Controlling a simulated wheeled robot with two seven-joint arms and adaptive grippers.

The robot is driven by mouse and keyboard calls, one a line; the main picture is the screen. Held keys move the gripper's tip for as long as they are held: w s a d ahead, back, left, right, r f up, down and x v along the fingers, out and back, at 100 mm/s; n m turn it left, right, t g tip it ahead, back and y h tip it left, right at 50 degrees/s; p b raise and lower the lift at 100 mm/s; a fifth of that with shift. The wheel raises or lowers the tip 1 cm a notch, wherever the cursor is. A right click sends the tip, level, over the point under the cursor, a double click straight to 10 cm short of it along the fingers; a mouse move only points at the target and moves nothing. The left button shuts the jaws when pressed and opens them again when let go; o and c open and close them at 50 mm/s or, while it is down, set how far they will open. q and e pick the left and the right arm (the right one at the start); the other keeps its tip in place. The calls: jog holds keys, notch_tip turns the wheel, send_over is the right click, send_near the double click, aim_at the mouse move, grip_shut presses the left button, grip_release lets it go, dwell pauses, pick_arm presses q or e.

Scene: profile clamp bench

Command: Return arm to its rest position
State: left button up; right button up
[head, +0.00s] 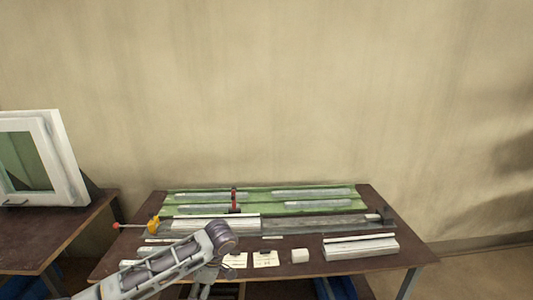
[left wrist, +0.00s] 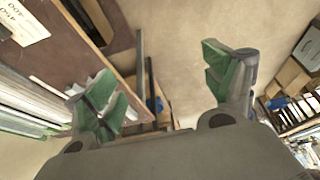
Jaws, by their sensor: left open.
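My left arm comes in from the lower left of the head view and reaches over the front edge of the bench (head: 300,245). In the head view my left gripper (head: 203,282) hangs under the arm's end, low in the picture and partly hidden. The left wrist view shows the left gripper (left wrist: 165,95) with its two green-padded fingers spread wide and nothing between them. It is apart from the bench top, with floor and shelving behind it. My right gripper is in neither view.
The bench holds a green mat (head: 262,197) with grey bars, a long clamp with a yellow-orange handle (head: 153,223), a white profile (head: 360,246), a small white block (head: 299,255) and paper cards (head: 265,259). A side table (head: 50,235) carries a white window frame (head: 62,160).

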pick_arm(q)
notch_tip(320, 180, down, 22)
jog(key=w+d+m+t+h+b, duration=0.1)
jog(key=w+m+h+b, duration=0.1)
jog(key=w+m+h, duration=0.3)
jog(key=s+a+f+m, duration=0.25)
jog(key=s+f, duration=0.25)
jog(key=f, duration=0.4)
jog(key=s+a+f+m, duration=0.1)
jog(key=s+f+m, duration=0.3)
jog(key=f, duration=0.5)
jog(key=s+a+f+m+b, duration=0.1)
jog(key=s+a+f+m, duration=0.1)
jog(key=s+f, duration=0.7)
jog(key=s+a+f+m, duration=0.1)
jog(key=s+f+m, duration=0.2)
jog(key=s+f, duration=0.6)
jog(key=s+f+m, duration=0.2)
jog(key=s, duration=0.9)
jog(key=s+f+m+b, duration=0.1)
jog(key=s+f+m, duration=0.1)
jog(key=s, duration=1)
jog(key=shift+s+a+y, duration=0.15)
jog(key=shift+s+y, duration=0.05)
jog(key=shift+y, duration=0.1)
